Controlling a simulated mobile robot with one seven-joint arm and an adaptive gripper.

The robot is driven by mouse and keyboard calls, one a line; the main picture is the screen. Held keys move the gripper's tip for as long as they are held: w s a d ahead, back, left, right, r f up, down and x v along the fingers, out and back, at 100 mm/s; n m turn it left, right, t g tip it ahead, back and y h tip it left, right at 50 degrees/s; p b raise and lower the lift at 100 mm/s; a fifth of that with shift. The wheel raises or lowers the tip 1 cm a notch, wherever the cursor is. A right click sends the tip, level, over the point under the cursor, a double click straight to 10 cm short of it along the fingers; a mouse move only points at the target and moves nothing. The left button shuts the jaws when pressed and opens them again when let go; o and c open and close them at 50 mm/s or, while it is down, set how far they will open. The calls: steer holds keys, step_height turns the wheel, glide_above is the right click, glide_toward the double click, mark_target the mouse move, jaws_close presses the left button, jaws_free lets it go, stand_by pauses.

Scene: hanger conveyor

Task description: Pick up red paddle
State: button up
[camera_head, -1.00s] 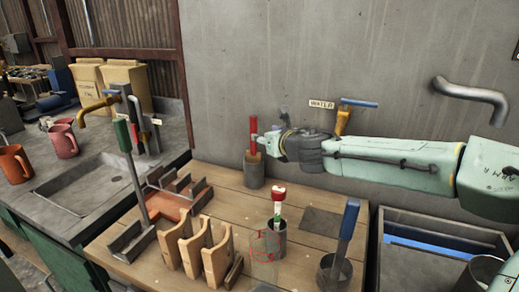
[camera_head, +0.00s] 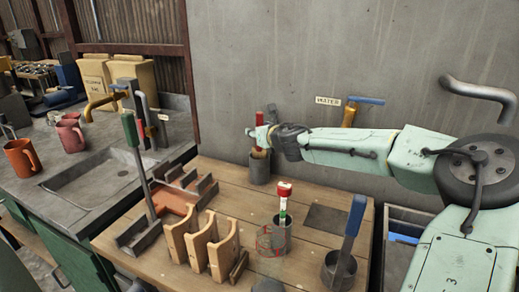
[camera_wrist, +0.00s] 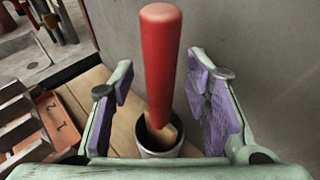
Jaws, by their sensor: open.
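The red paddle stands upright in a metal cup at the back of the wooden table, against the wall. Its thick red handle (camera_wrist: 160,62) shows large in the wrist view, above a wooden lower part that goes down into the cup (camera_wrist: 158,148). In the head view the handle top (camera_head: 259,118) rises behind my gripper (camera_head: 257,134), and the cup (camera_head: 259,170) is below. My gripper (camera_wrist: 163,90) is open. In the wrist view its purple-padded fingers lie left and right of the handle, with visible gaps on both sides.
A cup with a red-topped tool (camera_head: 283,190), a cup with a blue-handled tool (camera_head: 352,225) and wooden racks (camera_head: 205,245) stand in front. A green-handled tool (camera_head: 132,130) rises at left. The grey wall (camera_head: 330,50) is close behind.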

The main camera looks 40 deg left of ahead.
steer(key=shift+c, duration=0.4)
jaws_close()
steer(key=shift+r, duration=0.1)
